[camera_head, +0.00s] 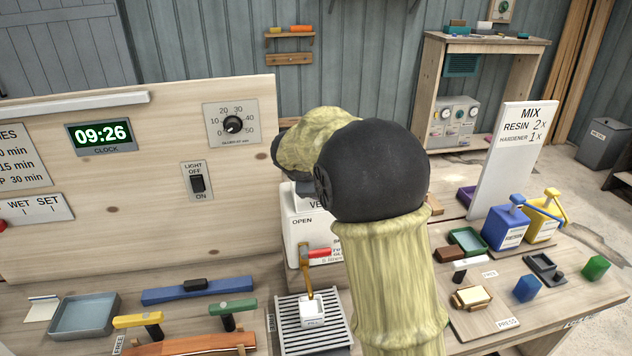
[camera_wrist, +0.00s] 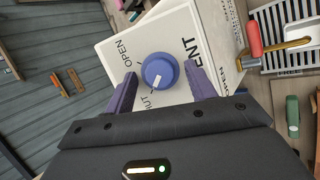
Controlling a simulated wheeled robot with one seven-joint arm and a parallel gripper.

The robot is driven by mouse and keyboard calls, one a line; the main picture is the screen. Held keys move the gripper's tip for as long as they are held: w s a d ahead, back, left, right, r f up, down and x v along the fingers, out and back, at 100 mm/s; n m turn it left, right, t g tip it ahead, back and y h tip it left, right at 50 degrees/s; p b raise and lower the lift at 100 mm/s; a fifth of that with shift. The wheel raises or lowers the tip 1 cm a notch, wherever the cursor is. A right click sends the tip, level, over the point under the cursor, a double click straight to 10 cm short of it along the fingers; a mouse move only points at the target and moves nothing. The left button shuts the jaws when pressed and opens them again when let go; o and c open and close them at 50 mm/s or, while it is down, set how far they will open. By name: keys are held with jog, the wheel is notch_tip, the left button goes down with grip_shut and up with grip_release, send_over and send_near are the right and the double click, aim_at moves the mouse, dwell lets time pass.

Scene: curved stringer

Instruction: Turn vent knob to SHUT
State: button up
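The round blue vent knob (camera_wrist: 160,70) sits on the face of a white vent box (camera_wrist: 110,58) in the wrist view. It carries a small white mark on its lower part; I cannot tell exactly where it points. The box reads OPEN at upper left, VENT at right and SHUT below the knob, its first letter hidden by a finger. My gripper (camera_wrist: 161,77) is open, with one purple finger on each side of the knob and visible gaps between. In the head view the vent box (camera_head: 299,240) is partly behind my arm, and knob and fingers are hidden.
A red-handled tap (camera_head: 312,255) stands in front of the box, over a white cup (camera_head: 312,312) on a slatted drain tray (camera_head: 283,325). A wooden panel (camera_head: 110,225) with clock and switch stands left. Resin jugs (camera_head: 506,228) and a MIX sign (camera_head: 512,160) stand right.

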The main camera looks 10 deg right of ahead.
jog(key=shift+w+d, duration=0.1)
jog(key=shift+d, duration=0.05)
jog(key=shift+r, duration=0.1)
jog(key=shift+s+a+r, duration=0.2)
jog(key=shift+a+r, duration=0.05)
jog(key=shift+a, duration=0.1)
jog(key=b+v, duration=0.2)
jog(key=v, duration=1.4)
jog(key=shift+s, duration=0.25)
jog(key=s+d+f+m+g+y, duration=0.2)
jog(key=s+d+f+m, duration=0.1)
jog(key=s+f+m, duration=0.4)
jog(key=s+d+f+m+g+y, duration=0.2)
jog(key=s+f+m, duration=0.5)
jog(key=s+f, duration=0.6)
notch_tip(320, 180, down, 7)
jog(key=shift+d+r+y, duration=0.1)
jog(key=shift+d+y, duration=0.2)
jog(key=shift+d, duration=0.45)
